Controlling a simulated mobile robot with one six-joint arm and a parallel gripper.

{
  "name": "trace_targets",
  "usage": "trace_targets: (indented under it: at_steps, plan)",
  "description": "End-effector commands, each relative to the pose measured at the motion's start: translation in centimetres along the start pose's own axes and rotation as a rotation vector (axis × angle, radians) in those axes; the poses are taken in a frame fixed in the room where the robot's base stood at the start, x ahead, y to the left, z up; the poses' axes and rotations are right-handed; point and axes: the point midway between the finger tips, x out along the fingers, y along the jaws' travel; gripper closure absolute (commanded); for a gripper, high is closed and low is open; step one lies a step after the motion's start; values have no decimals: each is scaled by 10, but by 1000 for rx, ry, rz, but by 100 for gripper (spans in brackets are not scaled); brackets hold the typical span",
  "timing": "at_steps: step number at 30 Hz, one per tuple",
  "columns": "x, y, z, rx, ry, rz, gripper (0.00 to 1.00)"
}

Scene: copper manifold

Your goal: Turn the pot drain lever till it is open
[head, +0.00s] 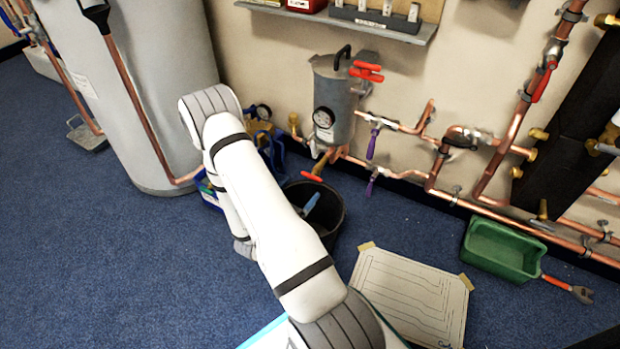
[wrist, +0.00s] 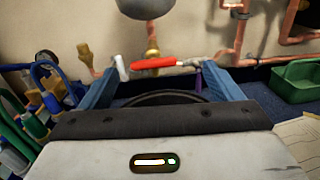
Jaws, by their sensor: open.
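The grey metal pot (head: 332,100) hangs on the wall in the head view, and its dark underside (wrist: 147,7) shows at the top of the wrist view. Below it is the red drain lever (head: 311,177). In the wrist view the red lever (wrist: 152,63) lies roughly crosswise under a brass fitting (wrist: 152,48). My gripper (wrist: 164,75) is open, its two blue fingers on either side of the lever in the picture. I cannot tell whether a finger touches it. In the head view my arm hides most of the gripper.
A black bucket (head: 332,222) stands on the floor below the pot. Copper pipes (head: 410,176) with purple levers (head: 372,143) run to the right. A caddy with bottles (wrist: 45,95) stands at left, and a green tray (head: 500,250) lies at right.

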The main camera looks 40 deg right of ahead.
Motion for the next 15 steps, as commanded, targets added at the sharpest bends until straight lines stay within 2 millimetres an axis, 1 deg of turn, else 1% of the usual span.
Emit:
trace_targets:
  at_steps: [1,3,5,7,11,15]
  plan:
    - [-1,2,-8,-11,3,28,15]
    - [-1,5,-14,-17,5,54,15]
    - [1,6,-18,-19,6,64,15]
    - [7,6,-19,-19,6,66,15]
    - [26,6,-20,-19,5,63,15]
    - [50,8,-20,-17,6,62,15]
